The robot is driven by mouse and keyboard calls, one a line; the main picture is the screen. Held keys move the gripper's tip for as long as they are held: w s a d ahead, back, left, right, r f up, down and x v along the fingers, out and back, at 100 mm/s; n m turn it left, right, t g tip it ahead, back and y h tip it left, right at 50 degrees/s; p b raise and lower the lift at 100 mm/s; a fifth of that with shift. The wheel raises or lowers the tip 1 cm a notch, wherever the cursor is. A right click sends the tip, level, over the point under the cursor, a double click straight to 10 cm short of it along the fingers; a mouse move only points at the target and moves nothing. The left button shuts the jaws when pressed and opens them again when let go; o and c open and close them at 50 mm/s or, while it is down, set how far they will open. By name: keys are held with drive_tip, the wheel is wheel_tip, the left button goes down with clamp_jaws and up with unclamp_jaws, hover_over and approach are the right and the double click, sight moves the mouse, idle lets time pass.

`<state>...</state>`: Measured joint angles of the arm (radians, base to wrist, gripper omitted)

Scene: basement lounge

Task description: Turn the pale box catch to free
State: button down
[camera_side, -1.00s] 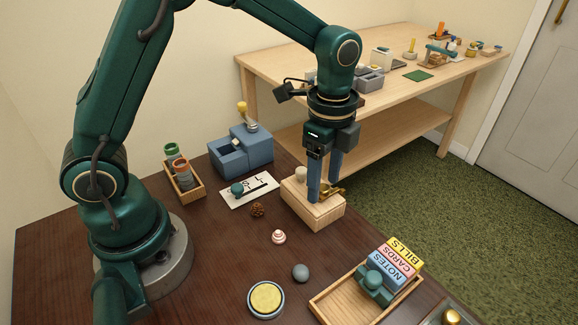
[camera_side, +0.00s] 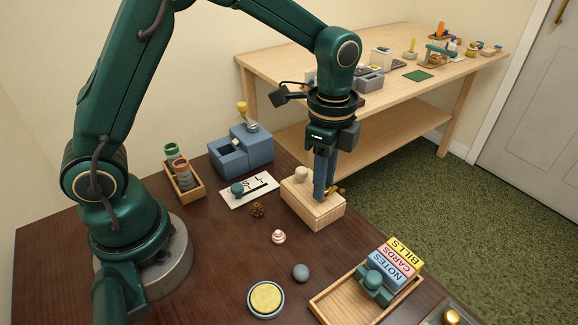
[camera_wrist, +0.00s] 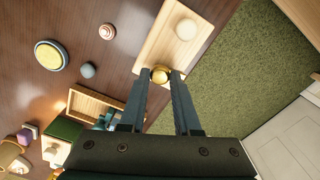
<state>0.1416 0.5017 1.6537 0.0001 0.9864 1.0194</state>
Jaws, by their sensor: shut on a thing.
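The pale box (camera_side: 303,208) is a light wooden block on the dark table; it also shows in the wrist view (camera_wrist: 154,52). Its brass catch (camera_wrist: 160,74) is between my fingertips in the wrist view; a small bit of brass (camera_side: 340,189) shows beside the fingers in the side view. My gripper (camera_side: 322,193) points straight down over the right part of the box and is shut on the catch. A pale round knob (camera_side: 301,174) stands on the box's left part. The fingers hide most of the catch, so its exact direction is unclear.
A blue bin (camera_side: 241,152), a white card (camera_side: 249,190) and a pinecone (camera_side: 257,210) lie left of the box. A striped ball (camera_side: 278,237), a grey ball (camera_side: 300,272) and a wooden tray (camera_side: 350,298) are in front. The box stands near the table's right edge.

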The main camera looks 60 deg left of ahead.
drive_tip(key=n, duration=0.4)
drive_tip(key=shift+n, duration=0.3)
drive_tip(key=n, duration=0.3)
drive_tip(key=shift+n, duration=0.3)
drive_tip(key=n, duration=0.4)
drive_tip(key=shift+n, duration=2.2)
drive_tip(key=c, duration=0.6)
unclamp_jaws()
